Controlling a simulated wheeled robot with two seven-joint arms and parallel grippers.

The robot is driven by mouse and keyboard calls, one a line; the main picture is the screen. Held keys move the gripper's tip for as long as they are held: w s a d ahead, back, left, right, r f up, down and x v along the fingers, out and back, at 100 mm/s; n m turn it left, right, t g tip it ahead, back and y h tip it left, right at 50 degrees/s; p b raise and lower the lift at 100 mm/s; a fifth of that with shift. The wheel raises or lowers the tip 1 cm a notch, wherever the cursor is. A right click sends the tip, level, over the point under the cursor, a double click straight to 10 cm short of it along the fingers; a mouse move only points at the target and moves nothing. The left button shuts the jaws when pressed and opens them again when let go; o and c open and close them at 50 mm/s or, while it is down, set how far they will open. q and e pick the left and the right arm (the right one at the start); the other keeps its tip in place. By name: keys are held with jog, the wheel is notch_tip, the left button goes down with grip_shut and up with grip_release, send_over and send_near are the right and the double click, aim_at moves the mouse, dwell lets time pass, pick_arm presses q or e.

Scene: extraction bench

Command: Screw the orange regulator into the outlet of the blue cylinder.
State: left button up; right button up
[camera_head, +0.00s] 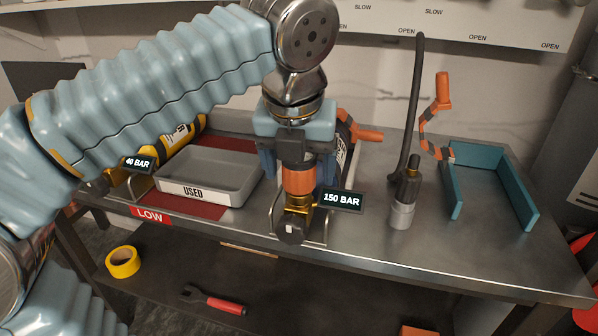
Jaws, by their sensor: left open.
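My left gripper (297,172) points down at the middle of the bench, its two fingers apart. The orange regulator (298,181) stands upright between the fingers. It sits directly above a brass fitting (298,203), on the front end of a cylinder lying in a metal cradle and tagged 150 BAR (341,200). I cannot tell whether its thread is engaged. Most of that cylinder is hidden behind my gripper; a dark part with a white label (343,148) shows to the right, and its blue colour cannot be made out. My right gripper is not in view.
A grey tray marked USED (190,192) stands left of the gripper, with a yellow cylinder (180,140) tagged 40 BAR beyond it. Right are a dark hose with a grey canister (402,213), an orange-jointed piece (440,125) and a teal bracket (515,190). The front right bench is clear.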

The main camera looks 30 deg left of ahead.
pick_arm(q)
jog(key=n+g+y, duration=0.1)
jog(key=n, duration=0.4)
jog(key=shift+n, duration=0.4)
jog(key=n, duration=0.3)
jog(key=n+g+y, duration=0.1)
jog(key=n, duration=0.2)
jog(key=shift+g, duration=0.3)
jog(key=shift+c, duration=0.3)
jog(key=c, duration=1.1)
jog(key=shift+o, duration=0.2)
jog(key=m, duration=0.3)
jog(key=m+t, duration=0.1)
jog(key=m, duration=0.1)
jog(key=shift+m+t+h, duration=0.3)
jog(key=shift+m, duration=0.1)
jog(key=o, duration=0.7)
jog(key=shift+m, duration=0.5)
jog(key=o, duration=0.5)
